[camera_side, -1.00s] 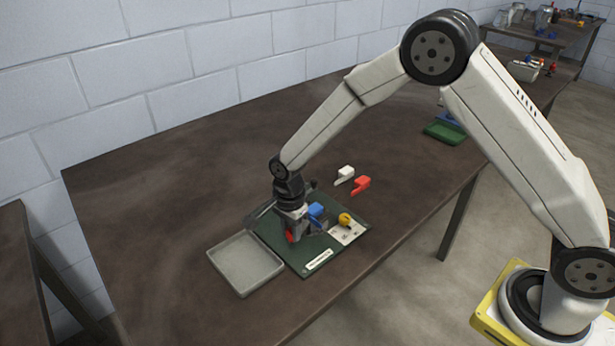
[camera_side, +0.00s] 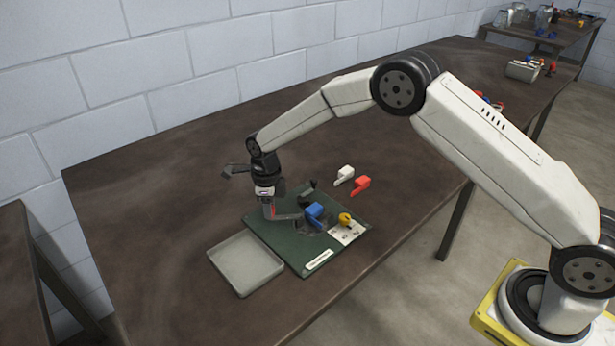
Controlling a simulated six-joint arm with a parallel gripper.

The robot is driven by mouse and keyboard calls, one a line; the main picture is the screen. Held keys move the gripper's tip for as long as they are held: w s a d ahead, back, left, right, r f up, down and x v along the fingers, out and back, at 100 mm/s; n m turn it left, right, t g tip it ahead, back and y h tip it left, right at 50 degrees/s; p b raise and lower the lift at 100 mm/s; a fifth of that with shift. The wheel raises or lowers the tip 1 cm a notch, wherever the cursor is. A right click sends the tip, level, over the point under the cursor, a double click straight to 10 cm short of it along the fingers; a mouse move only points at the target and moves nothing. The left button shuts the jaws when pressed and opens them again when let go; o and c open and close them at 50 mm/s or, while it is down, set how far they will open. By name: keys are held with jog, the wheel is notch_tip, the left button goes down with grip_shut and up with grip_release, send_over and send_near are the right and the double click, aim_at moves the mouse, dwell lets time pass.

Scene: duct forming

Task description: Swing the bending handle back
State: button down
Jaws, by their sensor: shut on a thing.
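The bending fixture is a dark green board (camera_side: 290,245) on the brown table. On it stand a blue block (camera_side: 315,211), a yellow knob (camera_side: 345,219) and a white card (camera_side: 349,235). The bending handle (camera_side: 289,217) is a grey bar running left from beside the blue block, with a red grip at its left end. My gripper (camera_side: 269,214) points down at the board's left back part and is shut on the handle's red grip, which its fingers partly hide. Whether a workpiece sits in the fixture is too small to tell.
A shallow grey tray (camera_side: 245,264) lies against the board's left front side. A white piece (camera_side: 345,174) and a red piece (camera_side: 361,185) lie loose behind the board. My arm passes over the table's right part.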

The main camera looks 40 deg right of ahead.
jog(key=w+m, duration=0.1)
jog(key=w+d+m, duration=0.1)
jog(key=shift+d+m, duration=0.3)
jog(key=shift+m, duration=0.1)
jog(key=shift+w+d+m, duration=0.35)
jog(key=shift+d+m, duration=0.15)
jog(key=shift+m, duration=0.2)
jog(key=shift+w+d+m, duration=0.35)
jog(key=shift+d+m, duration=0.15)
jog(key=shift+m, duration=0.2)
jog(key=shift+c, duration=2)
grip_release()
notch_tip(320, 180, up, 8)
